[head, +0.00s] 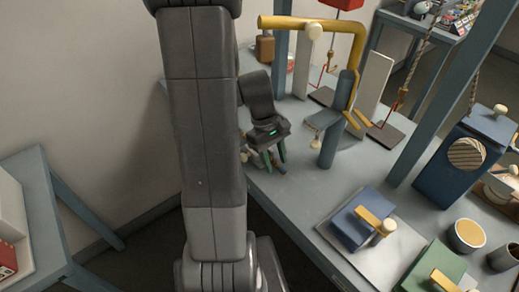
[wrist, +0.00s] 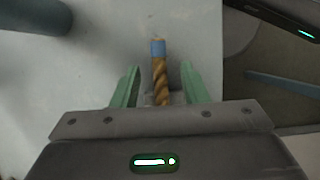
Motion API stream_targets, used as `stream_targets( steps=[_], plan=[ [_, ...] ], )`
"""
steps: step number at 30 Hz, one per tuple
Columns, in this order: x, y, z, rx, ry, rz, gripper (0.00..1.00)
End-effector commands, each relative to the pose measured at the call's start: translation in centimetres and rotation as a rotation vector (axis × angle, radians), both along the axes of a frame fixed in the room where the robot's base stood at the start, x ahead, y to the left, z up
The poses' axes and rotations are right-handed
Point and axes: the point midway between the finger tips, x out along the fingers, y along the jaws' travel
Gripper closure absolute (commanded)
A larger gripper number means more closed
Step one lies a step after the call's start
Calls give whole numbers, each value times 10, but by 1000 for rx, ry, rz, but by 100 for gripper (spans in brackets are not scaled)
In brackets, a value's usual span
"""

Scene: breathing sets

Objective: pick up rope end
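The rope end (wrist: 159,72) is a thick, twisted golden-brown rope with a blue-wrapped tip. In the wrist view it lies over the pale table top, and its tip points away from me. My gripper (wrist: 160,85) has its two green fingers spread on either side of the rope, with a gap to each side. In the head view my gripper (head: 273,164) points down at the table's near left edge. The rope end cannot be made out clearly there. My gripper's body hides the near part of the rope in the wrist view.
The grey-blue table (head: 300,195) has a post with a yellow arm (head: 330,24) behind my gripper. A blue box (head: 462,160), a blue block (head: 362,218) and a tan-filled cup (head: 467,235) stand to the right. A side table (head: 40,200) is at left.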

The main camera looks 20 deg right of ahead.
Motion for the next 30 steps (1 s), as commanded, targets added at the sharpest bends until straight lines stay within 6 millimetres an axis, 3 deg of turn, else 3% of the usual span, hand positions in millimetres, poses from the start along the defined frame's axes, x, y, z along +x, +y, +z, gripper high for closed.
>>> stream_targets(
  steps=[9, 15, 24, 30],
  plan=[
    [0, 0, -1, 0, 0, 0, 62],
    [0, 0, -1, 0, 0, 0, 100],
    [0, 0, 1, 0, 0, 0, 100],
    [1, 0, 22, -2, -6, -2, 100]
  ],
)
